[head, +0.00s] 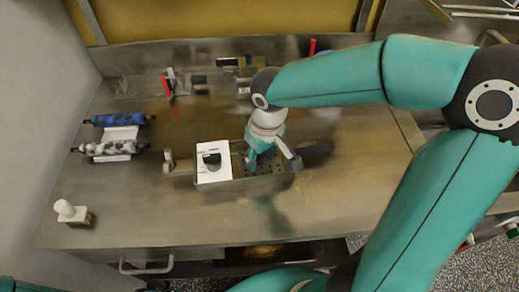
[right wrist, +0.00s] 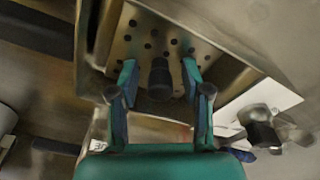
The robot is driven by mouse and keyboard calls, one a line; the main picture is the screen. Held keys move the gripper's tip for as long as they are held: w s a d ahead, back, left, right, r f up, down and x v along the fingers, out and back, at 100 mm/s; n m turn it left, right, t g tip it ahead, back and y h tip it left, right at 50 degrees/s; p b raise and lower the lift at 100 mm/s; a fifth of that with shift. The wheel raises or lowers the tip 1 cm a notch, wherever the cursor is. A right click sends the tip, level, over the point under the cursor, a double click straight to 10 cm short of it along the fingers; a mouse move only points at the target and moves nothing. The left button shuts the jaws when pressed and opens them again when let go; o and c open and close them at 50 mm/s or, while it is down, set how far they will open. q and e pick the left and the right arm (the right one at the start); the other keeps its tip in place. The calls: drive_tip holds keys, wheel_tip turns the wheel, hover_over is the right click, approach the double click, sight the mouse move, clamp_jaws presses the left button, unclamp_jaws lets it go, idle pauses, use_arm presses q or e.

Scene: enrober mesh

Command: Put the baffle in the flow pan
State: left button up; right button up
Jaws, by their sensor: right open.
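A rectangular metal pan (head: 277,188), which looks like the flow pan, sits mid-bench. A plate with rows of round holes (right wrist: 203,52) lies within its walls; I cannot tell whether this is the baffle or the pan's own floor. A dark round knob (right wrist: 160,82) stands over the holes. My right gripper (head: 272,166) points down over the pan. In the right wrist view the gripper (right wrist: 159,88) is open, with a finger on each side of the knob and visible gaps. My left gripper is out of view.
A white plate with a black knob (head: 213,160) lies at the pan's left end. Two rollers (head: 120,133) lie on the left, and a white-capped block (head: 72,213) stands front left. Small tools (head: 172,82) stand at the back.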

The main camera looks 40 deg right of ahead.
sight(265, 167)
wheel_tip(265, 167, up, 12)
drive_tip(key=s+p, duration=0.1)
drive_tip(key=shift+s, duration=0.25)
idle(0.5)
